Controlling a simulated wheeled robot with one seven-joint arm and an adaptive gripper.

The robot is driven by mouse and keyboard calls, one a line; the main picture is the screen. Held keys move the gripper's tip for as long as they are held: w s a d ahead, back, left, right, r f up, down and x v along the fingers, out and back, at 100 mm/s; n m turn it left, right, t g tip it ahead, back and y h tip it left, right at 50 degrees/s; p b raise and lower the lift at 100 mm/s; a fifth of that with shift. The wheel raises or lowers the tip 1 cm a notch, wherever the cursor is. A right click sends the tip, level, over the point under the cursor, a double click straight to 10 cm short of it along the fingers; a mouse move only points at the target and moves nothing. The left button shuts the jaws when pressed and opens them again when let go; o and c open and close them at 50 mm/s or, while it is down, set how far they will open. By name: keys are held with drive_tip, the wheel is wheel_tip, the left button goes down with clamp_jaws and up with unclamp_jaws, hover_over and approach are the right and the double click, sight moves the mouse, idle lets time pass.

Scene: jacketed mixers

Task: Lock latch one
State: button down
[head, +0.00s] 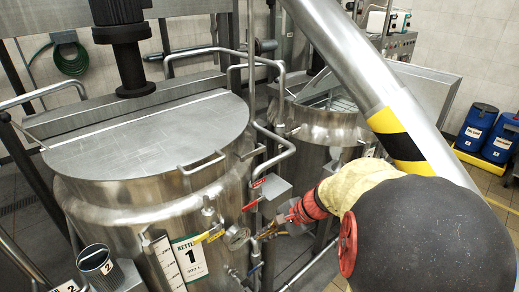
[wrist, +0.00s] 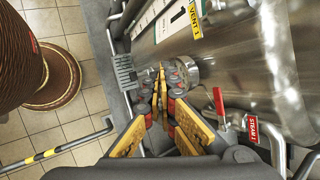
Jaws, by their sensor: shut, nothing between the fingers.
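Kettle one (head: 115,195) is a steel vessel with a flat lid (head: 150,135), which lies down on it, and a numbered plate (head: 189,258). A small yellow tag (head: 209,235) on its front also shows in the wrist view (wrist: 195,20); I cannot read it surely. A small metal fitting (head: 208,211) stands above the tag; I cannot tell if it is the latch or how it is set. My gripper (head: 263,235) is to the right of the tag, by the round gauge (head: 236,237). In the wrist view my gripper (wrist: 162,78) is shut and empty, its tips close to the kettle wall.
A red lever (wrist: 219,102) and a red steam label (wrist: 266,131) are right of my fingers in the wrist view. Pipes (head: 275,150) run between kettle one and a second vessel (head: 325,135). Blue drums (head: 478,127) stand far right.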

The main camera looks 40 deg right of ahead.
sight(253, 154)
drive_tip(key=w+d+r+m+t+h+p, duration=0.1)
drive_tip(key=w+d+r+m+t, duration=0.3)
drive_tip(key=d+m, duration=0.4)
drive_tip(key=w+d+r+m+t+h+p, duration=0.2)
drive_tip(key=w+d+r+m+t, duration=0.2)
drive_tip(key=w+d+r+m, duration=0.2)
drive_tip(key=w+d+m, duration=0.1)
drive_tip(key=d+m, duration=0.1)
drive_tip(key=d, duration=0.1)
drive_tip(key=shift+w+r+m+h, duration=0.2)
drive_tip(key=shift+r+m+h, duration=0.05)
drive_tip(key=shift+m+h, duration=0.15)
drive_tip(key=shift+d, duration=0.1)
drive_tip(key=p+x, duration=0.1)
drive_tip(key=x, duration=0.9)
drive_tip(key=shift+d+b, duration=0.15)
drive_tip(key=shift+b, duration=0.15)
